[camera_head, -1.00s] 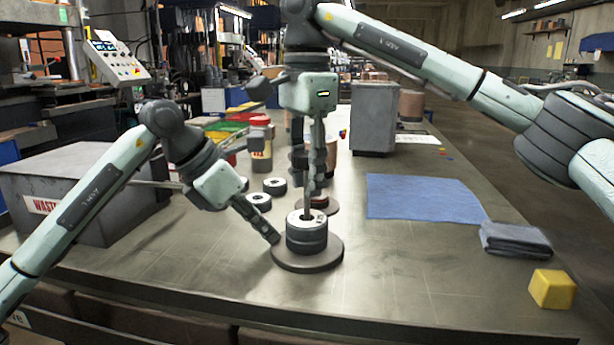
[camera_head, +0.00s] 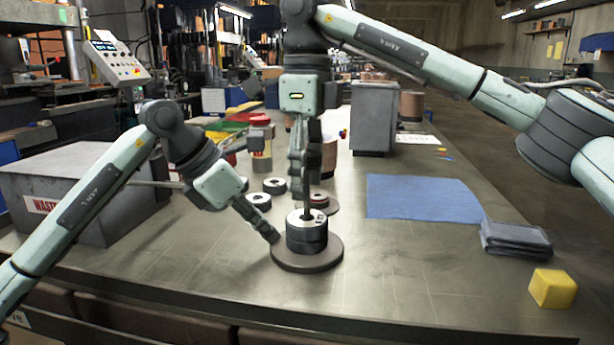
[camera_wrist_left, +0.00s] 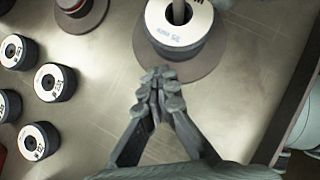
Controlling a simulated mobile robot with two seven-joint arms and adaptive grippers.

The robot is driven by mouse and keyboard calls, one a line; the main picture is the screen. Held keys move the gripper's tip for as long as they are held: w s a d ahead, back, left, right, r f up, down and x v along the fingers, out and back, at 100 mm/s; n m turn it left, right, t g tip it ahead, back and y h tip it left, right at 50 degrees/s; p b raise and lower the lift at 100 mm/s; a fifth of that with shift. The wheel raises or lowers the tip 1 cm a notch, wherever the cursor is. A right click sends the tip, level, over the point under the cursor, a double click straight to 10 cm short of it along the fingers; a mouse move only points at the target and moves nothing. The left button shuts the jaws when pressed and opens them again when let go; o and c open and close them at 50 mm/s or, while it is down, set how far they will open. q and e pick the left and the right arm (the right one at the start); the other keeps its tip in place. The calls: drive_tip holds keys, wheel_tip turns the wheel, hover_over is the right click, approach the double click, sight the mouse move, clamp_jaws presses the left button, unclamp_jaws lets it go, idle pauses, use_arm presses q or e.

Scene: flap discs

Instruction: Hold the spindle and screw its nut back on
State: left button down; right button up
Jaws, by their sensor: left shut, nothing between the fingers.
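The spindle stands upright on a round dark base (camera_head: 328,257), its rod (camera_wrist_left: 178,12) rising through a stack of flap discs (camera_head: 307,238) with a pale printed top. The left wrist view also shows the top disc (camera_wrist_left: 188,32). My left gripper (camera_head: 274,238) is shut and empty at the left edge of the base, low beside the stack; in the left wrist view its fingertips (camera_wrist_left: 161,82) meet over the base's rim. My right gripper (camera_head: 298,190) points straight down above the stack, close to the rod. Its fingers overlap, so their opening is unclear. I cannot make out the nut.
Behind the stack stands a second round base with a red-edged disc (camera_head: 319,199). Several loose discs (camera_head: 259,201) lie to the left. A grey waste box (camera_head: 95,185) is at left. A blue cloth (camera_head: 425,197), a dark folded cloth (camera_head: 515,238) and a yellow block (camera_head: 552,288) lie right.

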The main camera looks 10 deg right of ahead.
use_arm(q)
drive_tip(key=shift+f, duration=0.15)
use_arm(e)
drive_tip(key=n, duration=2.8)
drive_tip(key=shift+n, duration=0.4)
drive_tip(key=shift+r, duration=0.15)
drive_tip(key=shift+c, duration=0.4)
